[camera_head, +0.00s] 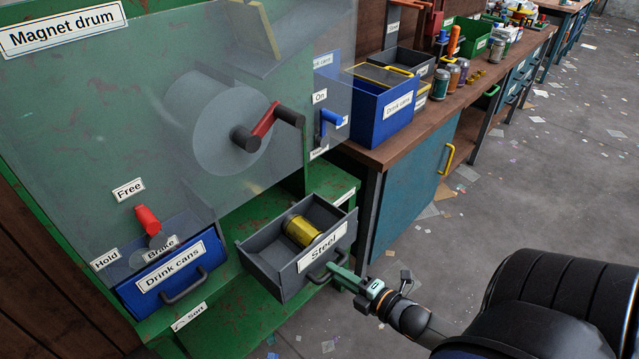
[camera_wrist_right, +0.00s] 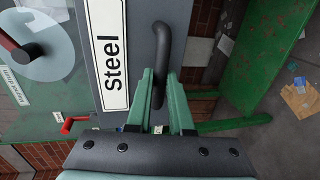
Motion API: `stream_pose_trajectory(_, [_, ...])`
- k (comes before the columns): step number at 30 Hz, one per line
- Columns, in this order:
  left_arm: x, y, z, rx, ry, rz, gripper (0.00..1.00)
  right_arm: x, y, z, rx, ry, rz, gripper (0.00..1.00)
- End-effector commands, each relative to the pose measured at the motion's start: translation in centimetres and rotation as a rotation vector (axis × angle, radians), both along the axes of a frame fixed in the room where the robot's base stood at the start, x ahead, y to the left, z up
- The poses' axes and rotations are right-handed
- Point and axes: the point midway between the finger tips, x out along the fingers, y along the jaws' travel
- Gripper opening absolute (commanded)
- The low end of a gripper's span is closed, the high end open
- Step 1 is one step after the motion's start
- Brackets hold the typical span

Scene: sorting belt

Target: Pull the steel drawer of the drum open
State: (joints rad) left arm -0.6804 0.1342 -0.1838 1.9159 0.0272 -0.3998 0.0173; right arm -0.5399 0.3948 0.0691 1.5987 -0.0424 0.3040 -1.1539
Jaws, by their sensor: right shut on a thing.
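The grey steel drawer (camera_head: 262,262) stands pulled out from the green magnet drum (camera_head: 120,110) in the head view, with a yellow can (camera_head: 301,230) lying in it. Its front carries the label "Steel", which also shows in the right wrist view (camera_wrist_right: 109,50). My right gripper (camera_head: 338,272) is at the front of the drawer, shut on its dark handle (camera_wrist_right: 163,60). In the right wrist view the green fingers (camera_wrist_right: 160,100) sit on both sides of the handle's lower part. My left gripper is not in view.
A blue drink cans drawer (camera_head: 150,302) is left of the steel drawer. A red lever (camera_head: 147,220) stands above it. A workbench (camera_head: 400,150) with a blue drink cans bin (camera_head: 385,112) is behind to the right. The floor (camera_head: 540,170) at right is open, with scattered scraps.

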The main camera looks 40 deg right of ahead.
Motion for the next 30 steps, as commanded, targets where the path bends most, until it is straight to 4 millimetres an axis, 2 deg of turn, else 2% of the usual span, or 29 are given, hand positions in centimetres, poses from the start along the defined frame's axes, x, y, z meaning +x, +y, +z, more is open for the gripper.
stream_pose_trajectory(3, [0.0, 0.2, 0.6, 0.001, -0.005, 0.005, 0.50, -1.6, -0.1, 0.1, 0.000, 0.001, -0.002, 0.00])
stream_pose_trajectory(9, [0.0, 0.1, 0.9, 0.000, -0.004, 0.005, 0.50, -2.8, -0.2, 0.0, 0.001, -0.001, -0.001, 0.00])
stream_pose_trajectory(21, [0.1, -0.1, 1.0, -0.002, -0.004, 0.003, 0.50, -3.0, -0.2, 0.0, 0.001, -0.001, -0.001, 0.00])
stream_pose_trajectory(22, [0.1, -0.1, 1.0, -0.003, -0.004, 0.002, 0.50, -3.0, -0.2, 0.0, 0.001, -0.001, -0.001, 0.21])
stream_pose_trajectory(30, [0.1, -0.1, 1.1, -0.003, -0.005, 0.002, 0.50, -3.0, -0.2, 0.0, 0.000, -0.001, 0.000, 0.49])
